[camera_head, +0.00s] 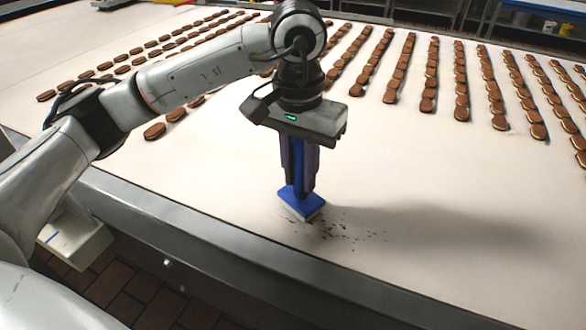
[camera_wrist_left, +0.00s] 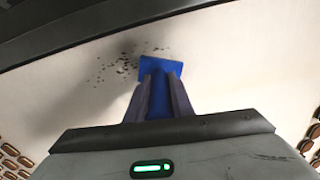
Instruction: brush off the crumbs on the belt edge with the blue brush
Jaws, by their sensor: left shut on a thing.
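My left gripper (camera_head: 300,172) is shut on the handle of the blue brush (camera_head: 303,200) and points down over the pale belt (camera_head: 400,180). The brush head is low at the belt, tilted a little; I cannot tell for sure whether its bristles touch. Dark crumbs (camera_head: 335,230) lie scattered on the belt near its front edge, just right of the brush. In the left wrist view the blue brush (camera_wrist_left: 160,66) shows between the fingers, with the crumbs (camera_wrist_left: 122,62) to its left. My right gripper is not in view.
Rows of brown sandwich biscuits (camera_head: 427,92) cover the far part of the belt. A grey metal rail (camera_head: 220,255) runs along the belt's front edge. A pale box (camera_head: 75,238) sits below the rail at left. The belt around the crumbs is clear.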

